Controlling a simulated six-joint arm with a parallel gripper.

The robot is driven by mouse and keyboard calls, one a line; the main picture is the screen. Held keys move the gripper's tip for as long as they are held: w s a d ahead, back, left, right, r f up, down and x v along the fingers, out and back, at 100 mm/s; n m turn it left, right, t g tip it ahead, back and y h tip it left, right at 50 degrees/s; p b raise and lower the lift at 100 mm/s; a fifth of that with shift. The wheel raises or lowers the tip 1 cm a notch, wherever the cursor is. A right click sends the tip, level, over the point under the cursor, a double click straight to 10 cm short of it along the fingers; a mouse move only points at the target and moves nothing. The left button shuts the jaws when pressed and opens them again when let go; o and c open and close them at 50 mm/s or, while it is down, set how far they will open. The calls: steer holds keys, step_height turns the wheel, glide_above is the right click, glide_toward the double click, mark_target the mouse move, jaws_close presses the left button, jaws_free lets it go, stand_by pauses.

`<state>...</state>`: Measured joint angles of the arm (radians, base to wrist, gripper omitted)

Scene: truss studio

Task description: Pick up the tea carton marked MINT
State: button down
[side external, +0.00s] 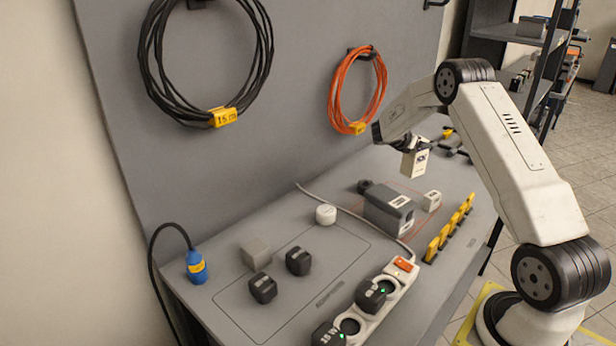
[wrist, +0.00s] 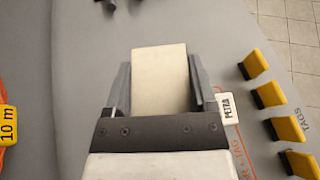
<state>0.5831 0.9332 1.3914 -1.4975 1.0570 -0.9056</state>
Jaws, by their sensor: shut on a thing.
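My gripper (side external: 413,149) is shut on a cream box-shaped carton (side external: 413,164) and holds it above the right part of the bench. In the side view the carton has a dark printed label, too small to read. In the wrist view the plain cream top of the carton (wrist: 159,78) sits between the two grey fingers of my gripper (wrist: 160,88). No marking shows on that top. I cannot make out the word MINT anywhere.
Below the carton stand a grey box (side external: 388,212) and a small white block (side external: 432,201). Yellow tags (side external: 450,232) line the right edge. A power strip (side external: 372,300) with black plugs lies in front. Orange (side external: 357,90) and black (side external: 205,60) cables hang on the panel.

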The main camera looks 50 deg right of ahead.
steer(key=s+a+r, duration=0.5)
steer(key=s+a, duration=0.2)
steer(key=s, duration=0.1)
steer(key=shift+r, duration=0.4)
steer(key=shift+r, duration=0.1)
stand_by(0.9)
